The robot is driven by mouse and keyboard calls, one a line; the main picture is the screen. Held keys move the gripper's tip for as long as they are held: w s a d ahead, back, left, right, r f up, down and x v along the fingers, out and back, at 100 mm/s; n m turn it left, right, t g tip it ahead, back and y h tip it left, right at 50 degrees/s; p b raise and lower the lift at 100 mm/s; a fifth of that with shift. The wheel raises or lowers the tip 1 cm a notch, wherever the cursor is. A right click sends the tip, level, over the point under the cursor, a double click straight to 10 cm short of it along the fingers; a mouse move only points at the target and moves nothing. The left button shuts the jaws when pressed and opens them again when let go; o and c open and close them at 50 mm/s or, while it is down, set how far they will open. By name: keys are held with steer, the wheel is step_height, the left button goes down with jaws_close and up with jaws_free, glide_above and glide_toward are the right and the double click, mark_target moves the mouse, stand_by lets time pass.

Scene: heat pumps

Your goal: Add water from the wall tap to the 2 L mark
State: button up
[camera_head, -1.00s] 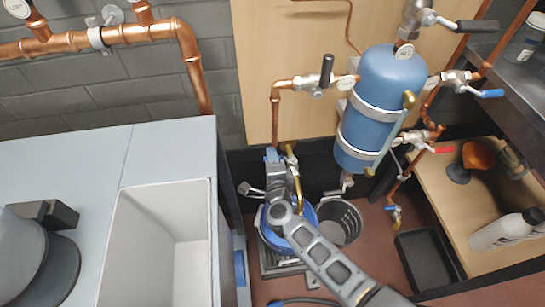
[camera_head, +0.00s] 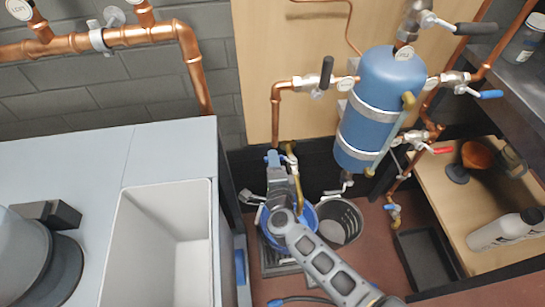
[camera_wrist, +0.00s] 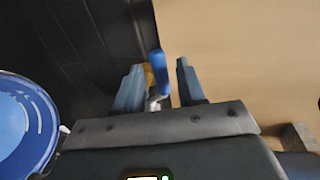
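The wall tap's brass spout (camera_head: 296,178) hangs over a blue bucket (camera_head: 309,216) on the floor, partly hidden by my arm. In the wrist view, the blue bucket (camera_wrist: 22,128) shows at the left with pale marks inside; I cannot read them or make out a water level. The tap's blue lever (camera_wrist: 158,66) stands in line with the gap between my fingers. My gripper (camera_wrist: 157,78) is open, its fingers on either side of the lever and apart from it. In the head view my gripper (camera_head: 273,157) is beside the tap.
A grey perforated bin (camera_head: 340,224) stands right of the bucket. A blue tank (camera_head: 380,105) with copper pipes and valves hangs on the wooden panel. A white sink (camera_head: 165,240) is at the left. A black tray (camera_head: 427,258) lies on the floor at the right.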

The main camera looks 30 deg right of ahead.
steer(key=shift+p+v, duration=0.35)
steer(key=shift+v, duration=2.4)
steer(key=shift+s, duration=0.1)
